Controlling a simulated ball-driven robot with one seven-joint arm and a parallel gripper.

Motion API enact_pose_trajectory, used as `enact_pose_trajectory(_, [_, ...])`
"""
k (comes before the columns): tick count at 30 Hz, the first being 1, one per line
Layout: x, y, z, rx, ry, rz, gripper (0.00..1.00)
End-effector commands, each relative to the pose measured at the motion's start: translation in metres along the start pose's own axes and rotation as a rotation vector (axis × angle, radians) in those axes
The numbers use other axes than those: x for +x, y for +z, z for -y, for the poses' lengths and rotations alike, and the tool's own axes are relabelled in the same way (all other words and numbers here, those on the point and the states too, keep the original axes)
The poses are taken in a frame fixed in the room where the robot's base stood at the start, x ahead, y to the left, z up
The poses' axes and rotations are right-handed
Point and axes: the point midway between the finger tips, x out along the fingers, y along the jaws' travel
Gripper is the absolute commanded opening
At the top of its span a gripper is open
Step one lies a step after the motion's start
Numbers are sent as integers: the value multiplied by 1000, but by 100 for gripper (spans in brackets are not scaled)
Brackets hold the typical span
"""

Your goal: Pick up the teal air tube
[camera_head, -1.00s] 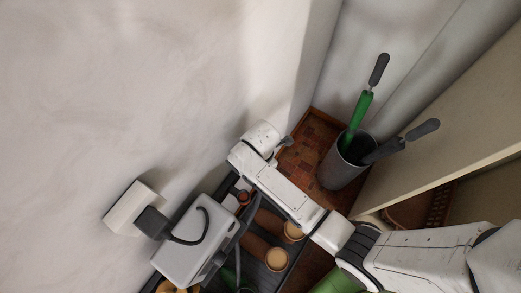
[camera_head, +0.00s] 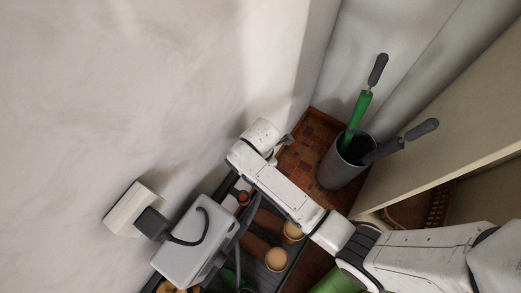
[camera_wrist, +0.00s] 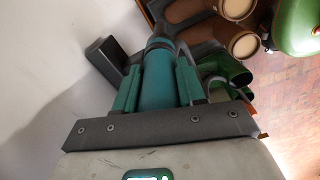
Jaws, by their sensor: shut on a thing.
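The teal air tube (camera_wrist: 158,78) shows in the wrist view as a thick teal cylinder with a dark, narrower far end. My gripper (camera_wrist: 158,85) is shut on it, with one teal finger along each side of the tube. The tube's lower end is hidden behind the gripper's grey crossbar. In the head view, my white arm reaches from the lower right over the tub and bends down near the wall. The fingers and the tube cannot be made out clearly there.
A grey bin (camera_head: 338,172) with long-handled tools and a wooden cabinet (camera_head: 460,120) stand right.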

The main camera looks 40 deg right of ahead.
Motion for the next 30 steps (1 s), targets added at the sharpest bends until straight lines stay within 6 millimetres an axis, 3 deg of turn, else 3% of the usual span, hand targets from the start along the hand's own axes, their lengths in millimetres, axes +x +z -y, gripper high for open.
enact_pose_trajectory(30, [-180, 0, 0, -2, 3, 0, 8])
